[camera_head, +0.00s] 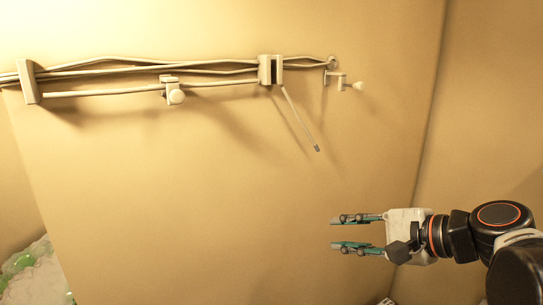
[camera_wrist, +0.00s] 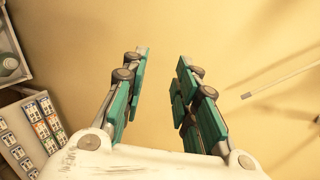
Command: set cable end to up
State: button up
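A thin cable end (camera_head: 302,120) hangs down and to the right from a clip (camera_head: 270,70) on the wall, with a dark tip at its lower end. It also shows in the wrist view (camera_wrist: 280,80), slanting at the right. My gripper (camera_head: 335,234) is below and to the right of the cable tip, apart from it, with its fingers pointing left in the head view. In the wrist view my gripper (camera_wrist: 160,65) has its two teal fingers apart, with only bare wall visible between them.
Several cables (camera_head: 130,70) run along the wall through a bracket (camera_head: 29,82) at the left. A knobbed clip (camera_head: 170,91) and a hook (camera_head: 340,80) stick out. The wall below is clear. A shelf unit (camera_wrist: 28,135) with small packets stands at the left in the wrist view.

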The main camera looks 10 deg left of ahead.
aim_at(301, 119)
jog(key=w+r+m+t+y+p, duration=0.1)
jog(key=w+r+m+y+p, duration=0.3)
jog(key=r, duration=0.6)
jog(key=w+r+m+t+y+p, duration=0.15)
jog(key=w+r+p, duration=0.35)
jog(key=r, duration=0.5)
jog(key=shift+h, duration=0.35)
jog(key=p+x, duration=0.2)
jog(key=x, duration=1.1)
jog(key=shift+w+f+p, duration=0.1)
jog(key=shift+f+p, duration=0.1)
jog(key=shift+p, duration=0.15)
grip_shut()
